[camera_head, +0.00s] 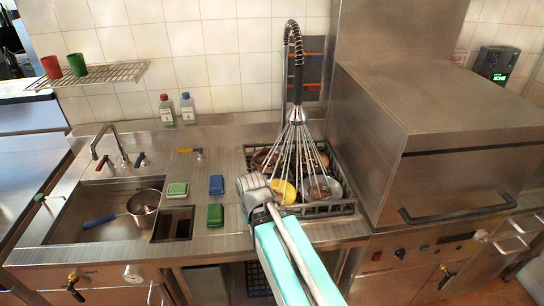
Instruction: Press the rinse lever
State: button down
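A pre-rinse spray head (297,115) hangs from a coiled hose above a dark dish rack (328,208). Pale streaks like water jets fan out below the head onto the rack. I cannot make out a separate rinse lever at this size. My arm, with turquoise links, reaches up from the bottom. My gripper (254,186) is at the grey end of the arm, left of the rack's near part and below the spray head. Its fingers cannot be made out, and I see nothing held. A yellow dish (284,192) and other dishes sit in the rack, partly behind the streaks.
A sink (75,212) with a pot (143,207) and a faucet (108,146) is at left. Sponges (216,185) lie on the counter between. Two bottles (188,108) stand at the back. A large steel hood machine (440,140) blocks the right.

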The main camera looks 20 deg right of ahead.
aim_at(190, 151)
jog(key=k, duration=0.65)
jog(key=u, duration=0.4)
jog(key=i, duration=1.6)
jog(key=z, duration=0.25)
